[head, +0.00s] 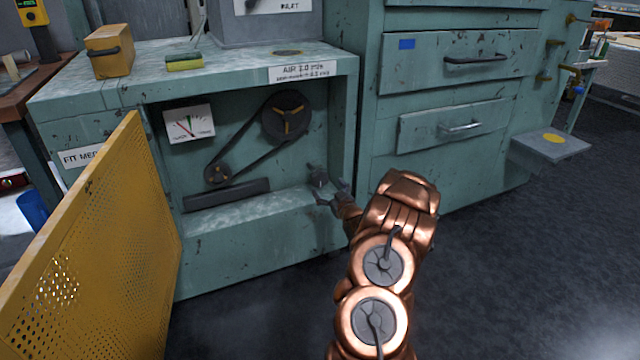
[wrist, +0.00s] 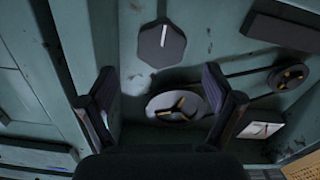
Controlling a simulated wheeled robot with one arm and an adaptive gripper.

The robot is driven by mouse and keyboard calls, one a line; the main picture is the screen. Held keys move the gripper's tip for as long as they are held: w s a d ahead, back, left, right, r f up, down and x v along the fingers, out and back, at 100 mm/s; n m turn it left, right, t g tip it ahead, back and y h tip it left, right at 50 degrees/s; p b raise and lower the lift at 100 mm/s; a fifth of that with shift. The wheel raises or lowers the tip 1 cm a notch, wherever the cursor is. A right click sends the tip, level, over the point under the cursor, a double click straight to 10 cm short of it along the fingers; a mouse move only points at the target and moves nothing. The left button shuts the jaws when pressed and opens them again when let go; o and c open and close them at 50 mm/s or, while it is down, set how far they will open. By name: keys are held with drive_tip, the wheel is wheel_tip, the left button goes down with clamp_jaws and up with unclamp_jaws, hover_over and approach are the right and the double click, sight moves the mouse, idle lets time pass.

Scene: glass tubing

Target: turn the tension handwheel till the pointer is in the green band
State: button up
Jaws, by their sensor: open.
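The tension handwheel is a dark, many-sided knob with a white mark (wrist: 161,44) in the wrist view. In the head view the handwheel (head: 318,176) sits at the lower right inside the open cabinet bay, partly hidden by my gripper. My gripper (head: 334,194) is open and empty close by it. In the wrist view my gripper's fingers (wrist: 162,100) are spread apart, and the handwheel lies beyond them, above the gap. The white gauge (head: 189,124) on the bay's back wall has red and green marks; its pointer is too small to place surely. The gauge also shows in the wrist view (wrist: 262,130).
A large pulley (head: 287,117) and a small pulley (head: 217,174) carry a belt left of the handwheel. A dark bar (head: 226,194) lies below them. The yellow perforated door (head: 105,235) stands open at left. Drawers (head: 455,125) with handles stand at right. The floor there is clear.

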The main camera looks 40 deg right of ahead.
sight(321, 179)
drive_tip(key=shift+b+x, duration=1.25)
drive_tip(key=shift+x, duration=2.15)
drive_tip(key=c, duration=1.1)
